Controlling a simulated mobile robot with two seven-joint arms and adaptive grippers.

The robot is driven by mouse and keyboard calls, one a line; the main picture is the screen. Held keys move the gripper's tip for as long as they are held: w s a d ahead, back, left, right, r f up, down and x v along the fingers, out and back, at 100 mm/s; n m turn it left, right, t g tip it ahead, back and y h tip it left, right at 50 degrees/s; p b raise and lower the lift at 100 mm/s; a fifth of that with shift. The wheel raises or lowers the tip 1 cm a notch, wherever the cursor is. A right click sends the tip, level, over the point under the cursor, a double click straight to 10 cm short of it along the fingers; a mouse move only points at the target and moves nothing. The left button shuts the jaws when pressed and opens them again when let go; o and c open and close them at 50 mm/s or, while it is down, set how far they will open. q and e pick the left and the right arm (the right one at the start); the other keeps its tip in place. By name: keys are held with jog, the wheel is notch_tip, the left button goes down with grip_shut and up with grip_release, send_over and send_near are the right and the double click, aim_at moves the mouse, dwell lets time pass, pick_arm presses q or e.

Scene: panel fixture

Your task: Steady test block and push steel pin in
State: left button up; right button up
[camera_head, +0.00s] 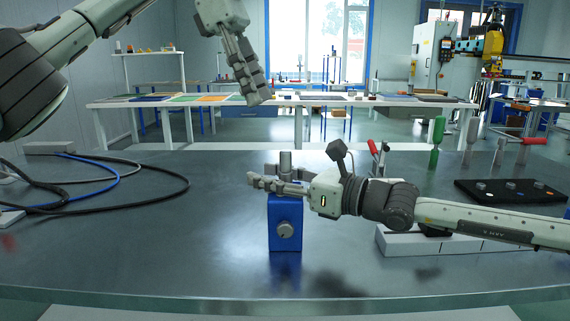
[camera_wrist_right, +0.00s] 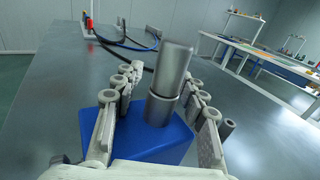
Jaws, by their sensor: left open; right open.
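The blue test block (camera_head: 286,211) stands upright on the dark table, with a round grey knob on its front face. The steel pin (camera_head: 286,161) stands up from the block's top; it also shows in the right wrist view (camera_wrist_right: 173,68), with a step partway down. My right gripper (camera_head: 268,185) is open at the block's top, with its fingers on either side of the pin and a visible gap. Its fingers hide part of the block's top and the pin's base. My left gripper (camera_head: 252,88) is open and empty, high above the table, up and left of the block.
A pale grey fixture (camera_head: 400,243) lies right of the block under my right forearm. A black tray (camera_head: 510,192) with small parts and upright tools, one green-handled (camera_head: 436,135), stand further right. Cables (camera_head: 150,200) loop at left.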

jog(key=shift+d, duration=0.1)
jog(key=w+r+p+v, duration=0.1)
jog(key=r+p+v, duration=0.2)
jog(key=p+v, duration=0.4)
jog(key=v, duration=1)
jog(key=shift+p, duration=0.4)
jog(key=shift+d, duration=0.15)
